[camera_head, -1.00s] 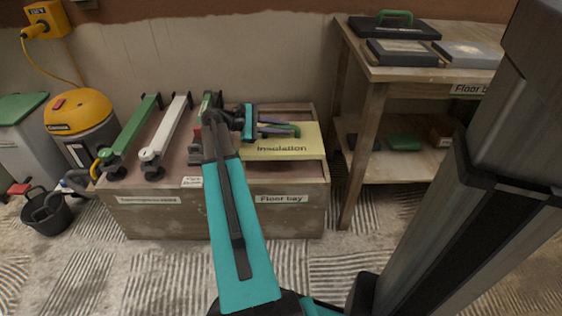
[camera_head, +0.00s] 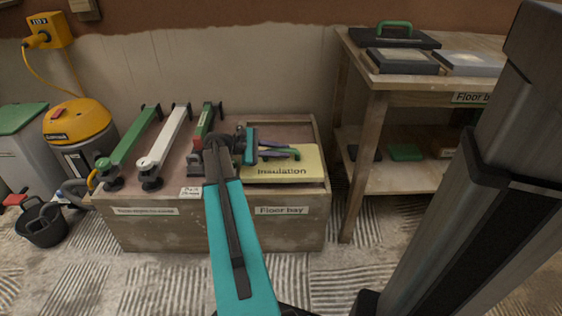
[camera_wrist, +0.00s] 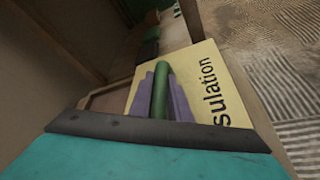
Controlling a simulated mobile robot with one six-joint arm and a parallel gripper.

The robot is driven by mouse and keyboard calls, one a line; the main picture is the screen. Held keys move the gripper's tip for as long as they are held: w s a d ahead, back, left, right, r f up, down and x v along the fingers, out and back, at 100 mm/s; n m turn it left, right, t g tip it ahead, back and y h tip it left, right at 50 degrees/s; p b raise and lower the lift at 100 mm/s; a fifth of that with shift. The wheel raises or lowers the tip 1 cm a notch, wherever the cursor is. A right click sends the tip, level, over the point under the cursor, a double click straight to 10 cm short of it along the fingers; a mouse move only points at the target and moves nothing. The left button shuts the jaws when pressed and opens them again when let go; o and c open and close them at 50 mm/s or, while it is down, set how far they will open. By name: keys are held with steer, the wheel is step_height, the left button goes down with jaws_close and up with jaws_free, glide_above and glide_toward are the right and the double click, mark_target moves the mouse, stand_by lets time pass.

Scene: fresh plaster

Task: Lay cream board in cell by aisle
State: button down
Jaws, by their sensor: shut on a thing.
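The cream board (camera_head: 285,172), marked "Insulation", is at the right-hand cell (camera_head: 285,132) of the wooden bench box (camera_head: 225,225). A dark part of this cell shows behind the board. I cannot tell whether the board touches the box or hangs just above it. My gripper (camera_head: 280,152) is over the board with its purple fingers closed around a green handle on it. The wrist view shows the purple fingers on both sides of the green handle (camera_wrist: 160,92), with the board (camera_wrist: 205,80) beneath.
Green (camera_head: 130,145), white (camera_head: 165,145) and green-and-red (camera_head: 202,130) clamps lie on the box left of my arm. A wooden table (camera_head: 360,130) with cases stands at the right. A yellow vacuum (camera_head: 78,125) and black bucket (camera_head: 42,220) stand at the left.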

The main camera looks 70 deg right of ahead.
mark_target(283, 160)
steer(key=shift+f+b, duration=0.75)
steer(key=shift+f, duration=1.2)
steer(key=shift+f, duration=0.1)
steer(key=c, duration=1.7)
jaws_free()
steer(key=shift+o, duration=0.2)
steer(key=shift+w+a+r, duration=0.15)
steer(key=shift+w+r, duration=0.1)
steer(key=p+v, duration=0.5)
steer(key=v, duration=0.5)
steer(key=shift+w+a+r, duration=0.15)
steer(key=shift+w+a, duration=0.25)
steer(key=shift+w, duration=0.15)
